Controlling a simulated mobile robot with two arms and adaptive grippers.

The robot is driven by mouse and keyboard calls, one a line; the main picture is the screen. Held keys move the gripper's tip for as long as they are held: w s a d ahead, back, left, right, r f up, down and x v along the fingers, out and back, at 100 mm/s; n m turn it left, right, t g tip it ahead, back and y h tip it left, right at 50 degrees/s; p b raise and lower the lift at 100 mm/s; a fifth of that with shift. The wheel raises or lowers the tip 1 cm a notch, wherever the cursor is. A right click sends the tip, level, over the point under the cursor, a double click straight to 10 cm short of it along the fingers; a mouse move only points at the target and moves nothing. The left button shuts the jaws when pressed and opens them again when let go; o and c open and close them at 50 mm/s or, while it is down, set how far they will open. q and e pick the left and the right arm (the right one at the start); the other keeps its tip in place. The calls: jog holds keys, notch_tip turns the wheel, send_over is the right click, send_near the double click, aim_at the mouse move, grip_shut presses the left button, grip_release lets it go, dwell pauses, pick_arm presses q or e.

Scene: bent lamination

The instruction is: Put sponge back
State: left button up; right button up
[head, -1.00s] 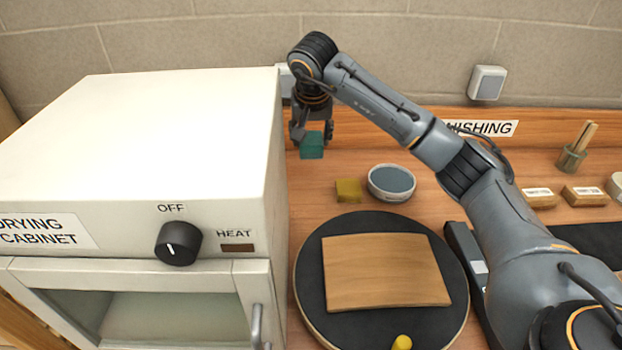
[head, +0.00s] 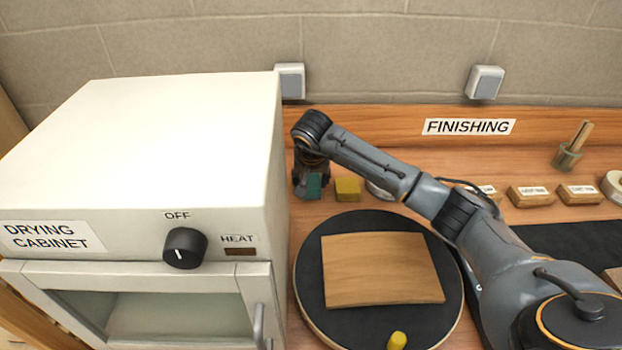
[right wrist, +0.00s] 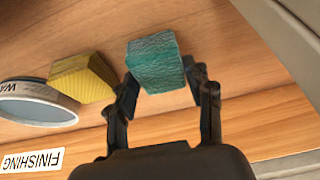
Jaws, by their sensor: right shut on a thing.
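A teal sponge block (head: 314,185) is between the fingers of my right gripper (head: 308,188), which is shut on it. The sponge is at the bench surface beside the drying cabinet; I cannot tell whether it touches the bench. It shows in the right wrist view (right wrist: 158,62) between the fingertips (right wrist: 165,88). A yellow sponge block (head: 347,188) lies just to its right, apart from it, and also shows in the right wrist view (right wrist: 82,79). My left gripper is not in view.
The drying cabinet (head: 150,150) stands close on the left. A bowl (right wrist: 35,103) is beside the yellow block, mostly hidden by my right arm in the head view. A round black turntable (head: 312,265) with a curved wooden sheet (head: 382,268) is in front. Labelled blocks (head: 532,196) sit at the right.

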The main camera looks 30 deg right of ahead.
jog(key=shift+f, duration=0.15)
jog(key=o, duration=1)
jog(key=shift+r, duration=0.2)
jog(key=b+v, duration=0.1)
jog(key=v, duration=1.1)
jog(key=shift+b, duration=0.4)
